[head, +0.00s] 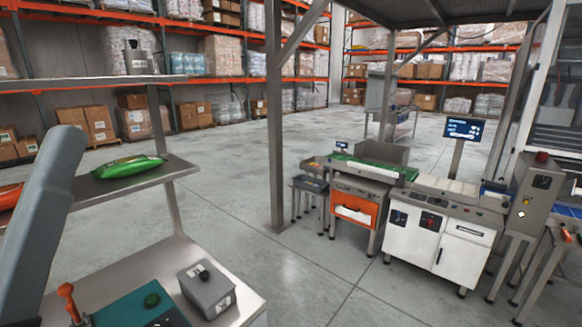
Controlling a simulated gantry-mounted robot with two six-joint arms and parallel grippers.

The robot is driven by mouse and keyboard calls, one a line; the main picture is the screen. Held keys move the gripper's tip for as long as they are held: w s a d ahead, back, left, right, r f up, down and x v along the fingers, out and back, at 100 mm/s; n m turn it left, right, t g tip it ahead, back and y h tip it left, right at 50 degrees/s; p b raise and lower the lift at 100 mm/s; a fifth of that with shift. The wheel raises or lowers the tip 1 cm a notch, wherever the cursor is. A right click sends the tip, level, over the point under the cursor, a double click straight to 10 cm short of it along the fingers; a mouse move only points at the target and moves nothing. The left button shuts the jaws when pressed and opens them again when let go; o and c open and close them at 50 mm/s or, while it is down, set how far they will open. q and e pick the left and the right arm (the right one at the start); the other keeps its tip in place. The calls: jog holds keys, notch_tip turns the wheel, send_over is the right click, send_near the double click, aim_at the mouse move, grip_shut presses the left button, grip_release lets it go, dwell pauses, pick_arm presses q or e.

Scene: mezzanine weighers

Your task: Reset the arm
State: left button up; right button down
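A grey arm link of mine rises along the left edge of the head view. The gripper at its end is outside the picture, so I cannot see whether it holds anything. My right arm and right gripper do not show at all.
A steel shelf (88,187) at left bears a green bag (129,167) and an orange bag (8,196). Below, a bench (150,262) carries a grey box (206,287) and a teal plate (135,308). A post (274,120) stands mid-view; weighing machines (440,235) stand right. Open floor lies between.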

pick_arm(q)
notch_tip(320, 180, up, 37)
jog(key=w+p, duration=0.1)
jog(key=p, duration=3.7)
jog(key=shift+w+g+h, duration=0.15)
jog(key=shift+g+h, duration=0.15)
jog(key=shift+g, duration=0.1)
jog(key=shift+d, duration=0.1)
